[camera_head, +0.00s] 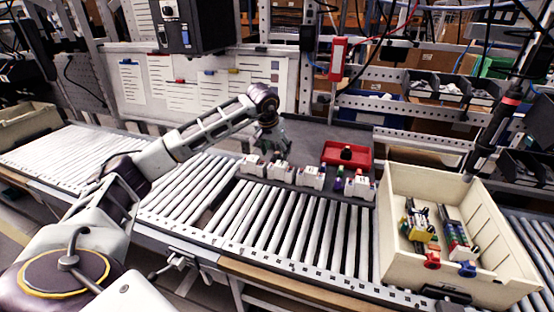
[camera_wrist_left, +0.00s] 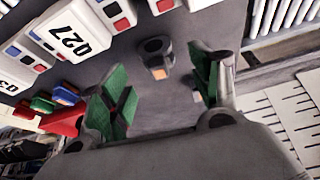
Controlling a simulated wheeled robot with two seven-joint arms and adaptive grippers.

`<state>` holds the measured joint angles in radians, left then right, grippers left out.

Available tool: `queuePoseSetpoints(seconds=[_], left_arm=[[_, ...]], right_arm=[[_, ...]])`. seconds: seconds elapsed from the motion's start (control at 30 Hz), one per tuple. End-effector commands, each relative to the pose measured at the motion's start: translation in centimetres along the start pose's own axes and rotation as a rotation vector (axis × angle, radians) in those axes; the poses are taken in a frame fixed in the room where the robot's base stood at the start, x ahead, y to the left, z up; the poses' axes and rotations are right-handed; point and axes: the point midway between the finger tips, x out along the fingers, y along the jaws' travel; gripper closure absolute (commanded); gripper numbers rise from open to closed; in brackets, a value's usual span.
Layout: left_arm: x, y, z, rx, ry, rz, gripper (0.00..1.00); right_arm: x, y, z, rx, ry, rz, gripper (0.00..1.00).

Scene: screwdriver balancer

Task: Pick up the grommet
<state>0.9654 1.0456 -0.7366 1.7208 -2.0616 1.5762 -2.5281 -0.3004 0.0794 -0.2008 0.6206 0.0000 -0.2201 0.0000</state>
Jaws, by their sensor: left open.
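A small dark round piece with a hollow top and a tan patch on its side, which looks like the grommet (camera_wrist_left: 155,46), stands on the grey surface in the left wrist view. My left gripper (camera_wrist_left: 160,86) is open, with its green-padded fingers apart on either side of the line to this piece. The piece lies beyond the fingertips and nothing is between the pads. In the head view my left gripper (camera_head: 270,140) is over the grey board behind the rollers, and I cannot make out the piece there. My right gripper is not in view.
A row of white labelled blocks (camera_head: 311,177) stands close in front of the left gripper. A red tray (camera_head: 361,160) with a dark item is to its right. A cream bin (camera_head: 395,266) with several parts sits at the right. The rollers (camera_head: 272,222) in front are clear.

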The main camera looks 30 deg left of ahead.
Motion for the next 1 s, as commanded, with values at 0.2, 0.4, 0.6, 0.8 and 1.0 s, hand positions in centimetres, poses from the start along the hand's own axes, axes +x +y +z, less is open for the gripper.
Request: queuePoseSetpoints(seconds=[0.2, 0.4, 0.6, 0.8, 1.0], left_arm=[[2.2, 0.1, 0.1, -0.001, -0.002, 0.001, 0.37], [3.5, 0.0, 0.1, 0.0, -0.001, 0.0, 0.37], [3.5, 0.0, 0.1, 0.0, 0.0, 0.0, 0.37], [3.5, 0.0, 0.1, 0.0, 0.0, 0.0, 0.37], [3.5, 0.0, 0.1, 0.0, 0.0, 0.0, 0.54]], right_arm=[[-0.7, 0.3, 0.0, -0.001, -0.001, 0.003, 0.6], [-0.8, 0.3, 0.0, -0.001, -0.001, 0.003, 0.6], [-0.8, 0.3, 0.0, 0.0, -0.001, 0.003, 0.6], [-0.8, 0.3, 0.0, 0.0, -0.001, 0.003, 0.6], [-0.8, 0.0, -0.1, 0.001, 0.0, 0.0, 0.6]])
